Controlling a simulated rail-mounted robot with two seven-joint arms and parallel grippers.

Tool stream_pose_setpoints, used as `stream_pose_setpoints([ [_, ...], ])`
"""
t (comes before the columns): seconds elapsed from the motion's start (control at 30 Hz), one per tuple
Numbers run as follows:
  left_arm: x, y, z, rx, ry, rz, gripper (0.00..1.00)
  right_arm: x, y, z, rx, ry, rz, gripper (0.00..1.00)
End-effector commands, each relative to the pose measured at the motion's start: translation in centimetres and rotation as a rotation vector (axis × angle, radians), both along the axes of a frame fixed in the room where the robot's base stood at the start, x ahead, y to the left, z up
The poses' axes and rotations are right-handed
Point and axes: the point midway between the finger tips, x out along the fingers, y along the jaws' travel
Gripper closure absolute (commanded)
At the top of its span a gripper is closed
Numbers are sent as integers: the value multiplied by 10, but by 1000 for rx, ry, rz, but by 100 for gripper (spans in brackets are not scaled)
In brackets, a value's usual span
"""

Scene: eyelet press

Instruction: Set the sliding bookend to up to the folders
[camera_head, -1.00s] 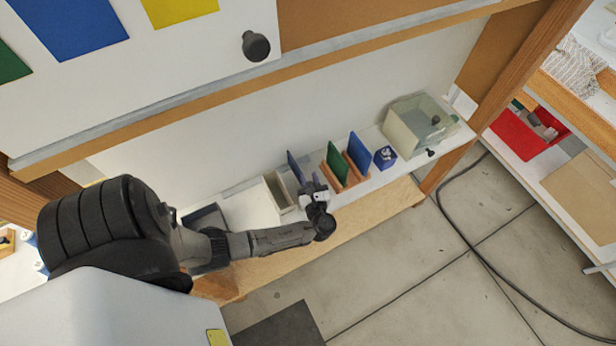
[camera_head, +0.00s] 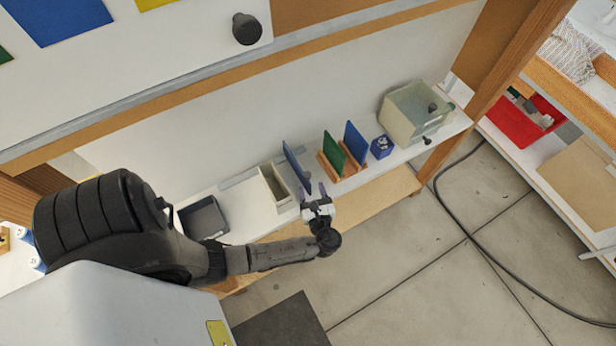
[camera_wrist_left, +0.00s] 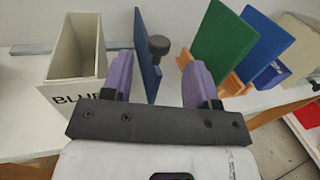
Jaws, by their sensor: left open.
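The sliding bookend (camera_head: 296,168) is an upright blue plate on the shelf, left of the folders, with a clear gap between. In the left wrist view the bookend (camera_wrist_left: 148,62) has a black knob (camera_wrist_left: 158,45) near its edge. The green folder (camera_head: 333,151) and the blue folder (camera_head: 355,143) stand upright in orange-brown holders. My left gripper (camera_head: 315,190) is open and empty at the shelf's front edge, in front of the bookend. In the wrist view its purple fingers (camera_wrist_left: 160,78) stand apart, with the bookend and knob beyond and between them. My right gripper is not in view.
A cream bin (camera_head: 272,186) lettered "BLUE" in the wrist view stands left of the bookend. A dark tray (camera_head: 204,217) is further left. A small blue box (camera_head: 382,147) and a clear bin (camera_head: 408,118) stand right of the folders.

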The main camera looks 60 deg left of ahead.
Motion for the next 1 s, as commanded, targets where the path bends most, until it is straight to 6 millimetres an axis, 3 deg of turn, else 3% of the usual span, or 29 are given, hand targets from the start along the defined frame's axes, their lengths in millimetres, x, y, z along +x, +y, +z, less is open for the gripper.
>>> stream_pose_setpoints([
  [0.2,-10,-36,-1,-2,1,-1,46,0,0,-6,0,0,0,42],
  [0.4,-15,-54,-1,0,1,-1,46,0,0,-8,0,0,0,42],
  [0.83,-16,-60,0,0,1,0,46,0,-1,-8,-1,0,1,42],
  [1.0,-18,-65,-7,-36,-11,-6,46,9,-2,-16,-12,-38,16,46],
])
